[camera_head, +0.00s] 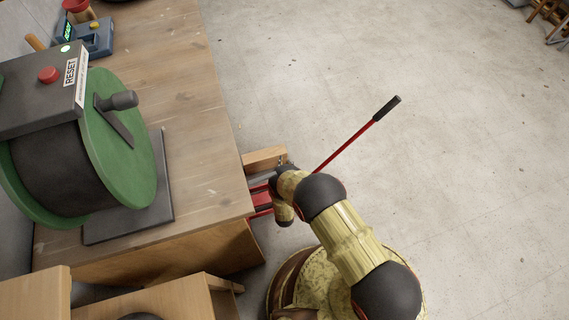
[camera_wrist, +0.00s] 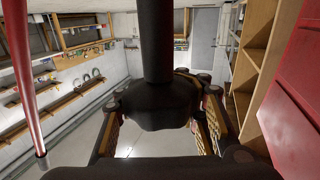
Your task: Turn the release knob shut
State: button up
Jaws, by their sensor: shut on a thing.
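A red floor-jack-like body (camera_head: 262,200) shows at the table's right edge, partly hidden by my arm. A red lever (camera_head: 345,145) with a black grip slants up and right from there. In the wrist view my gripper (camera_wrist: 160,125) is shut on a dark, rounded piece (camera_wrist: 157,98), which looks like the release knob. A thick black post (camera_wrist: 155,40) rises above it. A red rod (camera_wrist: 20,75) stands at the left and a red panel (camera_wrist: 296,110) at the right. My fingertips are hidden in the head view.
A wooden table (camera_head: 190,90) at the left carries a green-flanged reel (camera_head: 140,150) and a dark box (camera_head: 35,95) with a red RESET button. A wooden shelf unit (camera_wrist: 250,75) stands close at the right in the wrist view.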

jog(key=m+h, duration=0.1)
jog(key=h, duration=0.1)
jog(key=d+m+g+h, duration=0.1)
jog(key=m+h, duration=0.1)
jog(key=m+g+h, duration=0.1)
jog(key=h, duration=0.2)
jog(key=shift+s+d+m, duration=0.25)
jog(key=shift+m, duration=0.15)
jog(key=shift+d+h, duration=0.1)
jog(key=shift+h, duration=0.3)
jog(key=o, duration=1.3)
jog(key=shift+o, duration=0.3)
jog(key=shift+y, duration=0.3)
